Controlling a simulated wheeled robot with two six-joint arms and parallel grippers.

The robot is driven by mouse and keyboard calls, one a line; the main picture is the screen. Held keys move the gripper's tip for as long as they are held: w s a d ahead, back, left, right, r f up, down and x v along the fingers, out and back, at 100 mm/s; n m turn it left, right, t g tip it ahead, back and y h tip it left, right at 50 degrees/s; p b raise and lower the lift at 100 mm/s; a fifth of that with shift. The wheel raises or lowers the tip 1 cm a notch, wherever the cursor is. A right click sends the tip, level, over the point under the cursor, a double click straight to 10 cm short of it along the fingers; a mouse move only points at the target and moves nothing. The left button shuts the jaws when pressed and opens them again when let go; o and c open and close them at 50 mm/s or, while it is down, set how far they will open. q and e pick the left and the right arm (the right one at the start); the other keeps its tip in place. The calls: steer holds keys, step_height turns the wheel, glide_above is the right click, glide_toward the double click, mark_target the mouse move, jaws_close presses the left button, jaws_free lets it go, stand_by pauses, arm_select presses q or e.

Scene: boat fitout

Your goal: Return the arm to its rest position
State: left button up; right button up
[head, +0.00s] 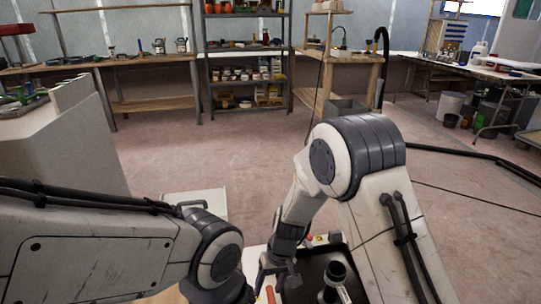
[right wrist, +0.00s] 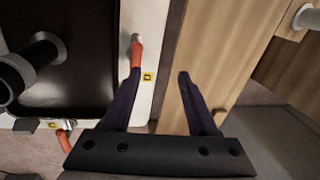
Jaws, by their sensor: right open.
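My right gripper (head: 279,275) hangs low near the bottom middle of the head view, beside a black recessed surface with a white rim. In the right wrist view, its two dark fingers (right wrist: 158,80) are apart with nothing between them. The left finger's tip appears close to, or overlapping, an orange-handled part (right wrist: 137,52) on the white rim; I cannot tell whether they touch. My left arm crosses the lower left of the head view, and its gripper is out of frame.
A black recessed panel (right wrist: 85,85) holds a dark cylindrical fitting (head: 335,272). A wooden panel (right wrist: 215,60) lies right of the rim in the wrist view. Shelving (head: 247,52) and workbenches (head: 150,107) stand far back. The floor (head: 200,150) between is mostly clear, with dark cables at right.

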steer(key=s+r+n, duration=0.2)
steer(key=s+r, duration=0.8)
steer(key=r, duration=0.3)
steer(key=s+d+r+n+h, duration=0.1)
steer(key=s+d+r, duration=0.2)
steer(key=s, duration=0.3)
steer(key=s+d+r+n, duration=0.1)
steer(key=s+d+r, duration=0.15)
steer(key=s, duration=0.35)
step_height(320, 180, up, 32)
steer(key=p, duration=3.1)
steer(key=shift+w+a+f+p, duration=0.15)
steer(key=shift+w+a+p, duration=0.05)
steer(key=shift+p, duration=0.1)
